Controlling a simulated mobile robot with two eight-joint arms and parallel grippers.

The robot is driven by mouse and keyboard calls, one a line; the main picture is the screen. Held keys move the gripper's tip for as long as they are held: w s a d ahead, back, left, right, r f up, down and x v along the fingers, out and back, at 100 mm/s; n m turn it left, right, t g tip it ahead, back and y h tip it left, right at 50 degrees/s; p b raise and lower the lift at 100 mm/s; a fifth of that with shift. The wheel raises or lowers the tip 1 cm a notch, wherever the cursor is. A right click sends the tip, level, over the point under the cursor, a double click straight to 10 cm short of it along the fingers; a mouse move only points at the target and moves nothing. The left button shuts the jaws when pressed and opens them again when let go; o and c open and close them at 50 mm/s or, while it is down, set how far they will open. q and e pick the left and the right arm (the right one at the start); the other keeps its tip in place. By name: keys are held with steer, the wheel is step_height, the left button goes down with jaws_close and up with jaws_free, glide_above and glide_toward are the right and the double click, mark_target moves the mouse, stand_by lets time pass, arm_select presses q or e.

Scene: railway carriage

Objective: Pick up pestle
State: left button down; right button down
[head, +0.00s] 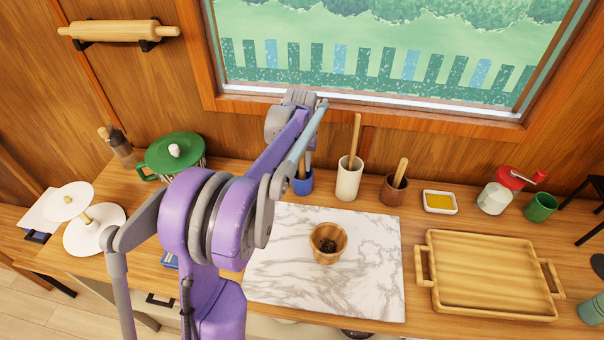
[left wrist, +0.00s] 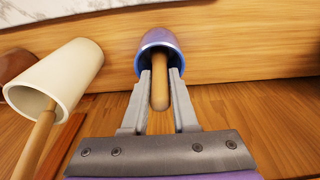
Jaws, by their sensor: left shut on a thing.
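The pestle shows in the left wrist view (left wrist: 161,92) as a rounded light wooden rod whose lower part is hidden inside a blue cup. The blue cup (head: 302,187) stands on the counter near the wall; it also shows in the left wrist view (left wrist: 160,43). My left gripper (head: 307,166) reaches down at this cup, and its fingers in the left wrist view (left wrist: 160,74) are shut on the pestle, one on each side, at the cup's mouth. In the head view my arm partly hides the pestle. My right gripper is not in view.
A white cup (head: 346,184) and a brown cup (head: 391,193), each with a wooden stick, stand right of the blue cup. A wooden bowl (head: 318,255) with dark contents stands on the marble slab (head: 370,285). A wooden tray (head: 490,275) lies right. The window wall is close behind.

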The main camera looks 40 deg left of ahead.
arm_select(q)
step_height(320, 180, up, 10)
steer(key=shift+r, duration=0.1)
stand_by(0.6)
steer(key=shift+s, duration=0.1)
